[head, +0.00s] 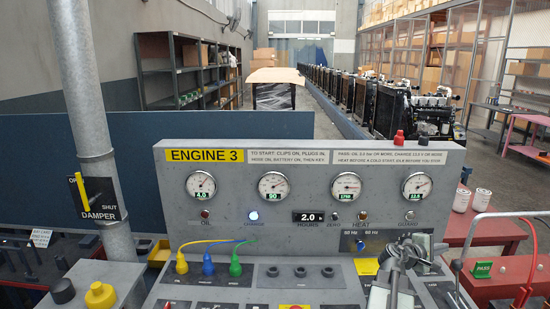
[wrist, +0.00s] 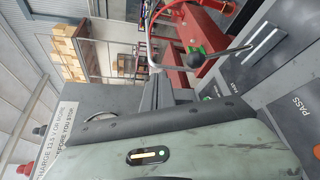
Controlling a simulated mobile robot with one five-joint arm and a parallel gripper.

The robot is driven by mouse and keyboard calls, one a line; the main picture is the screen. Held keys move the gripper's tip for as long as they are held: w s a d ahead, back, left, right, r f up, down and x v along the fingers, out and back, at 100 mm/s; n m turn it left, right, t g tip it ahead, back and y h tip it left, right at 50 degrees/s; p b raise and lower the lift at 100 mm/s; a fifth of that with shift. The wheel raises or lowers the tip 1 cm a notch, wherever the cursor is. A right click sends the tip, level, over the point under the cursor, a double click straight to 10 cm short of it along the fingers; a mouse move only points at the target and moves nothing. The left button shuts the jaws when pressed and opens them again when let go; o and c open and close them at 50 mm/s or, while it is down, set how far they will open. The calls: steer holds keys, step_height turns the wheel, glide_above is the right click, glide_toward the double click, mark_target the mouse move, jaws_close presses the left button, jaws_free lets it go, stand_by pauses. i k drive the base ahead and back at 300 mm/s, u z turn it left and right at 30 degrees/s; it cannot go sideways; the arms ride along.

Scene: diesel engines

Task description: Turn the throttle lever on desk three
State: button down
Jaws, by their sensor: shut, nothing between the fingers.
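A metal lever (wrist: 225,55) with a dark end, which I take to be the throttle lever, shows in the wrist view beyond my gripper (wrist: 157,90). In the head view this lever (head: 457,268) stands at the right end of the grey desk (head: 330,225) marked ENGINE 3. My gripper (head: 408,252) is over the right part of that desk, left of the lever. Its fingers are shut, hold nothing, and look apart from the lever. The lever's foot is hard to make out in the head view.
A red hose (head: 532,255) curves at the right beside a green PASS tag (head: 482,269). Two white canisters (head: 461,200) stand on a red bench behind. Yellow, blue and green plugs (head: 208,267) sit at the desk's left. A damper pole (head: 95,130) stands at the left.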

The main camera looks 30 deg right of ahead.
mark_target(457, 283)
steer(key=k, duration=0.85)
steer(key=u, duration=0.05)
